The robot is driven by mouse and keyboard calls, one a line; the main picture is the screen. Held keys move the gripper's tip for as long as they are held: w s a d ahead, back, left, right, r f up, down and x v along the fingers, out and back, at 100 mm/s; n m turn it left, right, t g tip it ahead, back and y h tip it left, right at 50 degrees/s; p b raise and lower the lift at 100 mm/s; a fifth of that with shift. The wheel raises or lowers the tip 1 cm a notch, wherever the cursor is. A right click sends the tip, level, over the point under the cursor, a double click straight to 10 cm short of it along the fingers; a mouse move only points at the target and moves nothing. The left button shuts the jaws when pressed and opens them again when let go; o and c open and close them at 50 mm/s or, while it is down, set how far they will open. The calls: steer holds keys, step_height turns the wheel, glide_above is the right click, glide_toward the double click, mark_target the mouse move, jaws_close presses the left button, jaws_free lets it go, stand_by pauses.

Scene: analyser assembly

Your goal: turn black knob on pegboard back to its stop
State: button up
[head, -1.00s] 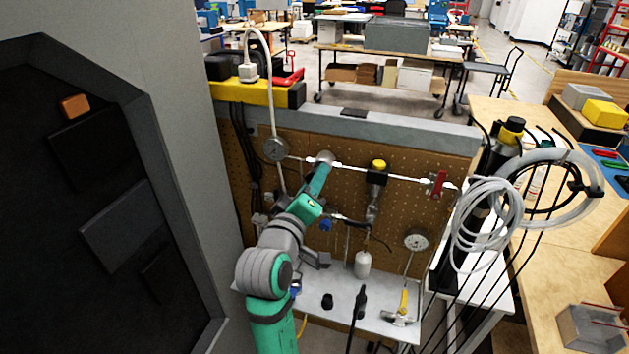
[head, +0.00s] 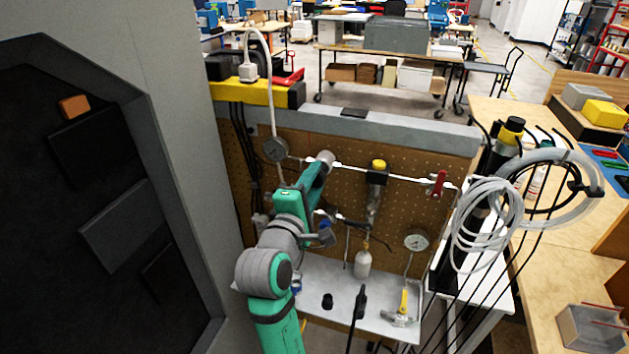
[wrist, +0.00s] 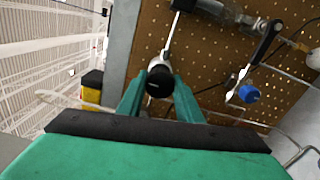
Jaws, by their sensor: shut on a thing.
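The black knob (wrist: 159,82) shows in the wrist view as a round black cap on the end of a metal fitting, in front of the pegboard (head: 400,205). My gripper (wrist: 160,95) has one green finger on each side of the knob and is shut on it. In the head view my gripper (head: 326,160) reaches the upper left part of the pegboard, at the left end of a metal pipe. The knob is hidden there behind my gripper and arm.
A yellow-topped valve (head: 378,170) and a red-handled valve (head: 437,183) lie along the pipe to the right. A blue knob (wrist: 249,94) is near my right finger. A shelf (head: 340,300) below holds small parts.

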steer(key=shift+n, duration=0.3)
steer(key=o, duration=1)
steer(key=shift+o, duration=0.2)
steer(key=shift+s, duration=0.1)
steer(key=v, duration=1)
steer(key=shift+s+a, duration=0.15)
steer(key=shift+s, duration=0.15)
